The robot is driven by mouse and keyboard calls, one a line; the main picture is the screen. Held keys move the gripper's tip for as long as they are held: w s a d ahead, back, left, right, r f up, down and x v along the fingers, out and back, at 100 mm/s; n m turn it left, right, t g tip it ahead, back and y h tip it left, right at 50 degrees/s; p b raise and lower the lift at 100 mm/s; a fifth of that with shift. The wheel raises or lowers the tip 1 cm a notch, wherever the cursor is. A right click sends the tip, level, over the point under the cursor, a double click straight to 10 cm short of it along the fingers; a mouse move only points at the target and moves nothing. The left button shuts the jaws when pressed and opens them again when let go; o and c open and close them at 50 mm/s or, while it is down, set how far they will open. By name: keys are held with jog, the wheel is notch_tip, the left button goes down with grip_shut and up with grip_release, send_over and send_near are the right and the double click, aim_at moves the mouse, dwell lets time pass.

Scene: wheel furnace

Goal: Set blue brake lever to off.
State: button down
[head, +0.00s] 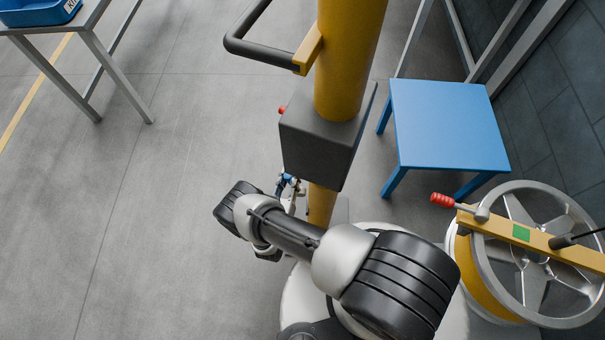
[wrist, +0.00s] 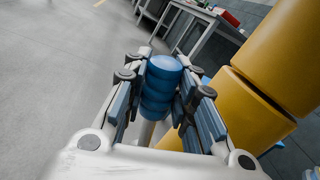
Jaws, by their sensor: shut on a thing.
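The blue brake lever's ribbed grip (wrist: 163,85) stands between my fingers in the wrist view, with a pale metal stem below it. My gripper (wrist: 163,95) is shut on this grip, with a finger on either side. In the head view my gripper (head: 291,187) is small, just left of the yellow column (head: 323,205) and below the dark grey box. My own arm hides much of that area, and the lever's base and any position marks cannot be made out.
The dark grey box (head: 320,145) on the column has a red knob (head: 282,109) on its left. A black handle (head: 262,47) juts left above. A blue table (head: 447,125) and a spoked wheel (head: 530,250) with a yellow bar stand right. Floor at left is open.

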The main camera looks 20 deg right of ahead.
jog(key=shift+w+a+f+n, duration=0.15)
jog(key=shift+a+f+n, duration=0.1)
jog(key=shift+a+n, duration=0.25)
jog(key=c, duration=1.6)
grip_release()
notch_tip(320, 180, up, 10)
jog(key=shift+r, duration=0.1)
jog(key=shift+o, duration=0.2)
